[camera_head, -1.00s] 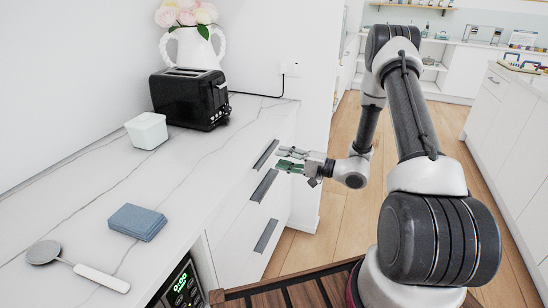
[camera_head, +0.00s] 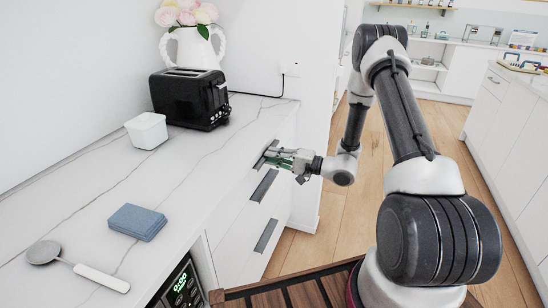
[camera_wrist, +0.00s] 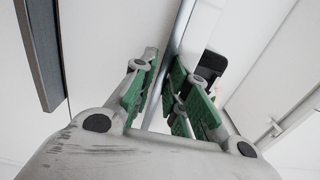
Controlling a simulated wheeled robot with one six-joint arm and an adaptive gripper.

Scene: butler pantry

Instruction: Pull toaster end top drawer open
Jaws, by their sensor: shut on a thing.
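The black toaster (camera_head: 190,97) stands at the far end of the white marbled counter. Below that end is a stack of white drawers with dark bar handles. My gripper (camera_head: 272,158) is at the top drawer's handle (camera_head: 261,156), with its green-padded fingers shut on the handle. In the wrist view, the handle bar (camera_wrist: 178,45) runs between the fingers (camera_wrist: 167,90). The top drawer's front appears flush with the ones below it. The fingers hide part of the handle.
The second drawer's handle (camera_head: 264,186) and the lowest handle (camera_head: 266,235) are below. A white tub (camera_head: 147,131), a blue block (camera_head: 137,222) and a grey-headed utensil (camera_head: 100,277) lie on the counter. Wooden floor (camera_head: 340,205) is open right of the drawers.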

